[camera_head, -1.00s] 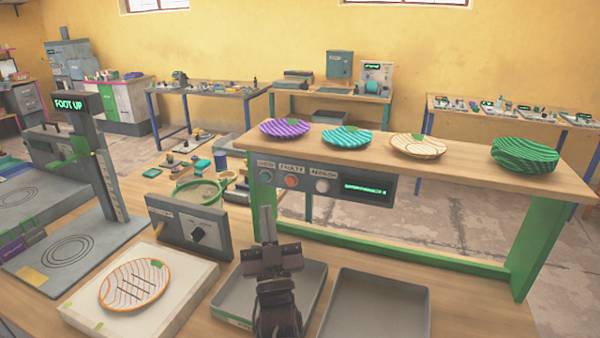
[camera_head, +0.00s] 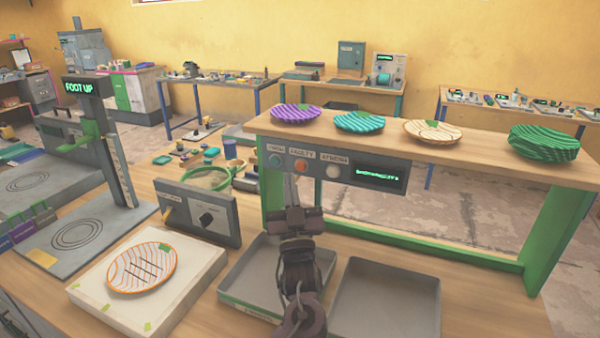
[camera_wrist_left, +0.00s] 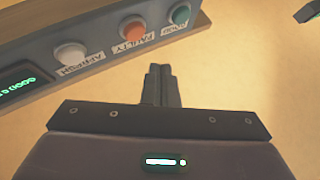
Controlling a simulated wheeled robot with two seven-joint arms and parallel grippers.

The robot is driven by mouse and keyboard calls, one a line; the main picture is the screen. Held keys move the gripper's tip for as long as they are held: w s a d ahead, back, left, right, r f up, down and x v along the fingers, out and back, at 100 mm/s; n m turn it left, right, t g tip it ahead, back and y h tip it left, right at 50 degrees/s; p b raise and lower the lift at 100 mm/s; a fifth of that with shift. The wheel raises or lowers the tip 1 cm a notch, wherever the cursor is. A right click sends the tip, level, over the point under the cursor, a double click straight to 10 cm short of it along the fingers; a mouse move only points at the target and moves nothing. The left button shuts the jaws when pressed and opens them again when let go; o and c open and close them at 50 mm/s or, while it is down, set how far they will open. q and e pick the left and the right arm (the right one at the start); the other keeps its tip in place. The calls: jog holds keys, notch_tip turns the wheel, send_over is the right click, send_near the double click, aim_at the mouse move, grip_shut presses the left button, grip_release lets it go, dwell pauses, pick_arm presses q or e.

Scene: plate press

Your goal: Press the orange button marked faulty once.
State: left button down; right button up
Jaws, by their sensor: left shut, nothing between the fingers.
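The orange button (camera_head: 301,165), labelled FAULTY, sits on a grey panel (camera_head: 349,163) under the raised shelf. It also shows in the left wrist view (camera_wrist_left: 132,27). A teal button (camera_head: 276,160) is left of it and a white button (camera_head: 333,171) is right of it in the head view. My left gripper (camera_head: 289,183) is shut and empty, its fingers pointing at the panel, just below the orange button in the head view. In the left wrist view the closed fingertips (camera_wrist_left: 159,70) are apart from the button. My right gripper is not in view.
Several plates, including a purple one (camera_head: 296,113) and a green stack (camera_head: 544,142), stand on the shelf (camera_head: 470,158). Two grey trays (camera_head: 385,300) lie below it. An orange-rimmed plate (camera_head: 142,268) lies on a white block. A dial box (camera_head: 198,212) stands left of the panel.

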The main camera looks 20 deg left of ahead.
aim_at(301, 166)
pick_arm(q)
jog(key=w, duration=0.2)
jog(key=shift+w+a+b, duration=0.1)
jog(key=shift+w+b, duration=0.25)
jog(key=shift+b, duration=0.05)
dwell(0.9)
dwell(0.9)
jog(key=shift+w, duration=0.45)
jog(key=shift+w+b, duration=0.35)
jog(key=shift+b, duration=0.05)
dwell(0.4)
jog(key=shift+s+r, duration=0.1)
jog(key=shift+s+p, duration=0.35)
jog(key=shift+s, duration=0.4)
